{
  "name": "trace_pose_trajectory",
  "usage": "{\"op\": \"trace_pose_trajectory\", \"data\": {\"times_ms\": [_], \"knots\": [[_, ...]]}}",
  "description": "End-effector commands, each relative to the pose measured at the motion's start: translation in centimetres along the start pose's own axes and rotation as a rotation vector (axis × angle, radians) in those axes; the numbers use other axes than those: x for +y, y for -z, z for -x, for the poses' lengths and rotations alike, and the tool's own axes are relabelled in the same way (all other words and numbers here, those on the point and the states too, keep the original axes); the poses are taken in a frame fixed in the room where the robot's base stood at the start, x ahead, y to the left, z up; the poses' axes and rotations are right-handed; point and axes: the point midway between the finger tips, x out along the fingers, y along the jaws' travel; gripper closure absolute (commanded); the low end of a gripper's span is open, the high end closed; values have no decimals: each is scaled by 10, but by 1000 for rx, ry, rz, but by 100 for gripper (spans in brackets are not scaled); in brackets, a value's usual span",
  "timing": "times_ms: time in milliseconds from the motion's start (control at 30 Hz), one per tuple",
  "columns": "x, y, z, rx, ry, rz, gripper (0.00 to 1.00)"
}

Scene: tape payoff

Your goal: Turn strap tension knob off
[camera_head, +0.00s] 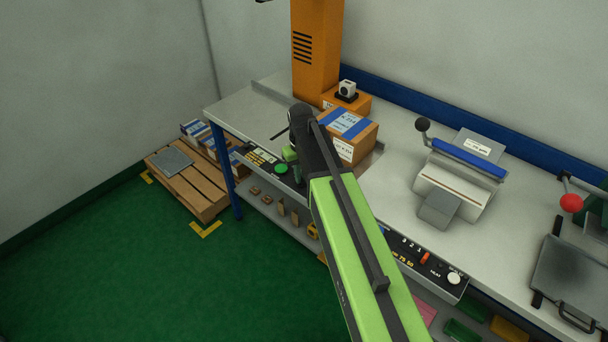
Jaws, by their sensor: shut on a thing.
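My green and black arm reaches up from the bottom to the front edge of the bench. My gripper (297,173) points down at the left control panel (262,157), below the orange machine column. It is shut on what seems to be the strap tension knob. The knob is hidden behind the fingers and arm, so its setting cannot be read. A round green button (281,169) sits on the panel just left of the gripper.
A taped carton (348,132) stands on the bench close behind my arm. A sealer (462,172) and a second control panel (428,266) are to the right. A wooden pallet (183,180) with boxes lies left. The green floor is clear at the lower left.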

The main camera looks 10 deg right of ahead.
Motion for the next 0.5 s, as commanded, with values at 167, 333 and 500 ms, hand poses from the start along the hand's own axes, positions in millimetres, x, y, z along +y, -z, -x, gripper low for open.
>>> {"op": "trace_pose_trajectory", "data": {"times_ms": [167, 333, 500], "knots": [[-1, -3, 0, -7, 3, 29, 100], [-1, -3, 0, -8, 3, 35, 100], [0, -3, 0, -8, 2, 35, 100]]}}
